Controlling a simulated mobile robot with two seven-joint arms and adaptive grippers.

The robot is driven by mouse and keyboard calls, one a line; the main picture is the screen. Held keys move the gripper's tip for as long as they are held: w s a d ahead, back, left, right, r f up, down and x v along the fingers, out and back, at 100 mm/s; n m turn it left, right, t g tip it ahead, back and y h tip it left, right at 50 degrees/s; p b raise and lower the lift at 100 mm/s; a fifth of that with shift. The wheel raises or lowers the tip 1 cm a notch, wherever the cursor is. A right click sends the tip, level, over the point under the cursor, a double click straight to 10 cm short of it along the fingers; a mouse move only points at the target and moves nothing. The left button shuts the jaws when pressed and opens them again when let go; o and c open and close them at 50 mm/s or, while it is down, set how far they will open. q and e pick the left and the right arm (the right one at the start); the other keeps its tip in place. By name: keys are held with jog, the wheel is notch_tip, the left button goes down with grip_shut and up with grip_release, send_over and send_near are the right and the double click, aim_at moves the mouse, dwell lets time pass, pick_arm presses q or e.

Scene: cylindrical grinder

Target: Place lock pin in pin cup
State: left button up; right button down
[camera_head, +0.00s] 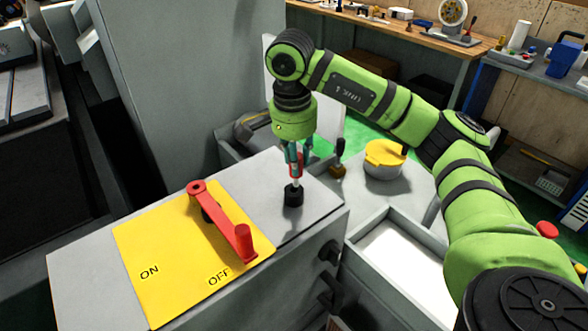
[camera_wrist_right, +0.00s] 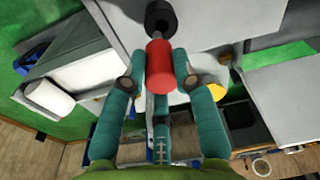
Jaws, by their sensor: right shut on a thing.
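My right gripper (camera_head: 294,158) is shut on the red lock pin (camera_head: 296,169), with its fingers on either side of the red part. The pin is held about upright, and a thin pale shaft shows below the red part. Right below it, a small black round cup (camera_head: 293,194), seemingly the pin cup, stands on the grey cabinet top. I cannot tell whether the shaft tip is above the cup or in its opening. In the wrist view the red pin (camera_wrist_right: 160,68) sits between the fingertips, beside the black cup (camera_wrist_right: 160,17). My left gripper is not in view.
A yellow ON/OFF plate (camera_head: 150,250) with a red lever (camera_head: 222,222) lies left of the cup. A yellow-lidded pot (camera_head: 384,153) stands to the right, behind an open grey tray (camera_head: 395,250). A tall grey housing (camera_head: 190,80) rises behind at left.

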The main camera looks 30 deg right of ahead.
jog(key=shift+w+f, duration=0.1)
jog(key=shift+w, duration=0.2)
jog(key=shift+f, duration=0.25)
notch_tip(320, 180, down, 3)
jog(key=shift+f+p, duration=0.1)
jog(key=shift+p, duration=0.95)
jog(key=shift+f, duration=0.25)
jog(key=shift+f+b, duration=0.2)
jog(key=shift+b, duration=0.15)
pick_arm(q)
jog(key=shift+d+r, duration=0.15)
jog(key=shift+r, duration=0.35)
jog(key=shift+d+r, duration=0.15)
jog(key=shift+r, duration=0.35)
pick_arm(e)
jog(key=c, duration=1)
grip_release()
jog(key=shift+r, duration=0.15)
